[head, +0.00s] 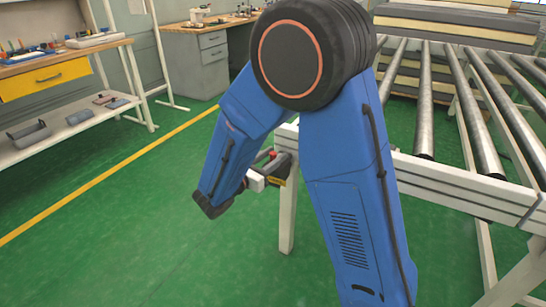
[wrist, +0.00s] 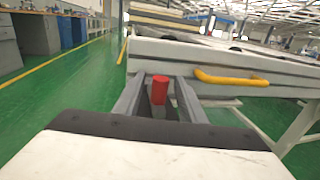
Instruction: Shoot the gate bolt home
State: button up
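A red cylindrical knob (wrist: 160,91), apparently the gate bolt's handle, shows upright in the wrist view, in front of the end of a pale rail. My gripper (wrist: 160,86) is open, with one grey finger to each side of the knob. A gap shows on both sides, and I see no clear contact. In the head view my gripper (head: 271,170) is at the near left corner of the roller conveyor (head: 460,187), beside its leg. The knob is tiny there, and the bolt's body and socket cannot be made out.
A yellow handle (wrist: 232,78) is fixed to the rail, right of the knob. Layered mattresses (head: 455,25) lie at the conveyor's far end. A workbench (head: 62,60) with a yellow drawer stands at left. Green floor is clear between the bench and the conveyor.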

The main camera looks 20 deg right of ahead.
grip_shut()
jog(key=shift+w+a+x, duration=0.1)
jog(key=shift+w+x, duration=0.05)
jog(key=shift+x, duration=0.75)
jog(key=shift+w+a+x, duration=0.1)
jog(key=shift+w+x, duration=0.05)
jog(key=shift+x, duration=0.8)
grip_release()
jog(key=shift+w+d, duration=0.1)
jog(key=v, duration=1.7)
jog(key=shift+a, duration=0.25)
jog(key=shift+d+r, duration=0.1)
